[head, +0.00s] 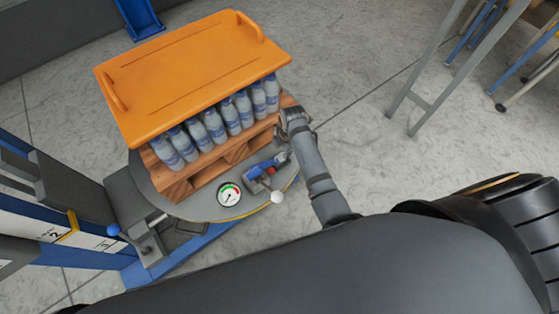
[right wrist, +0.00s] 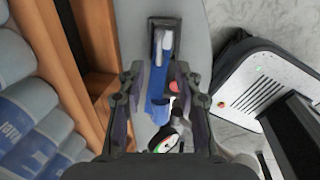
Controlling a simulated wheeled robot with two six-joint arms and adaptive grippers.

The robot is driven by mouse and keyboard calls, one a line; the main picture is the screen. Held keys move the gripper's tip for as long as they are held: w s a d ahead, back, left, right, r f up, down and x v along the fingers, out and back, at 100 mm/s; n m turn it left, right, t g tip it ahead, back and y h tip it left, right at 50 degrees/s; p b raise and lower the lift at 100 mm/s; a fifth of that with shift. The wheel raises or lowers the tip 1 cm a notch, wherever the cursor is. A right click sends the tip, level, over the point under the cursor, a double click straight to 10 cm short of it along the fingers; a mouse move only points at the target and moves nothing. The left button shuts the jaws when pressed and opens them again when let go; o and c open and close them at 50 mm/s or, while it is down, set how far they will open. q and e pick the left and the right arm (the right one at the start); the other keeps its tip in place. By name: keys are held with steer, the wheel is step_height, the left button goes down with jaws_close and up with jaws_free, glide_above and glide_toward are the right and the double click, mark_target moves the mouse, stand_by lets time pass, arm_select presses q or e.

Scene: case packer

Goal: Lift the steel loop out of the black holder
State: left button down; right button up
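A black holder (right wrist: 155,28) stands on the grey round plate at the top of the right wrist view. A pale metallic piece, perhaps the steel loop (right wrist: 166,44), shows at its opening; its full shape is not clear. A blue bar (right wrist: 157,84) runs from the holder down between my right fingers. My right gripper (right wrist: 160,80) is open, its two dark fingers apart on either side of the bar. I cannot tell whether they touch it. In the head view my right gripper (head: 283,156) is low at the plate's right side, beside the blue and red fittings (head: 262,171). My left gripper is out of view.
An orange tray (head: 190,65) lies over rows of bottles (head: 215,127) on a wooden pallet (head: 217,165), close left of my right arm. A round gauge (head: 229,194) and a white knob (head: 277,197) stand near the round plate's (head: 198,208) front edge.

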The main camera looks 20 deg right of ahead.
mark_target(280, 155)
steer(key=shift+w+a+f, duration=0.1)
steer(key=shift+w+f, duration=0.05)
steer(key=shift+f, duration=0.45)
steer(key=shift+w+f, duration=0.15)
steer(key=shift+f, duration=0.45)
steer(key=f, duration=0.2)
steer(key=w+f+b, duration=0.1)
steer(key=f, duration=0.2)
steer(key=shift+a+b, duration=0.1)
steer(key=shift+b, duration=0.2)
steer(key=shift+c, duration=0.4)
jaws_close()
